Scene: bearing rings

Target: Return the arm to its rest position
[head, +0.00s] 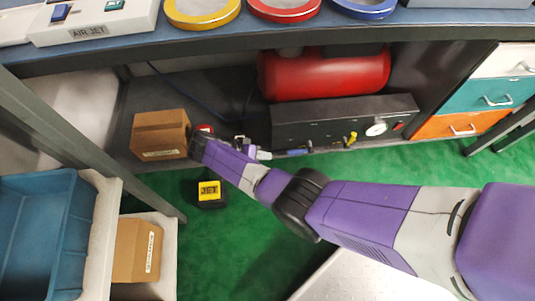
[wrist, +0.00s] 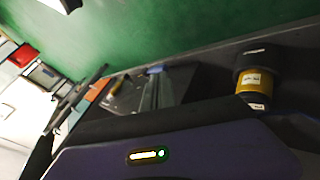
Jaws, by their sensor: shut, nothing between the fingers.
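My purple and grey arm (head: 360,212) reaches from the right edge of the head view leftward and down under the workbench. My gripper (head: 196,146) is at its far end, dark and small. It is shut and holds nothing. It appears right beside the right face of a cardboard box (head: 160,135) on the lower shelf; I cannot tell whether they touch. In the wrist view my purple wrist housing (wrist: 190,150) with a lit indicator fills the bottom; the fingertips are not clear there.
Under the bench (head: 230,41) are a red tank (head: 325,74), a black gauge panel (head: 340,120) and drawers (head: 490,95). A yellow-black JET block (head: 210,194) sits below my gripper. A blue bin (head: 40,235) and grey frame bar stand left. Green floor is open in the middle.

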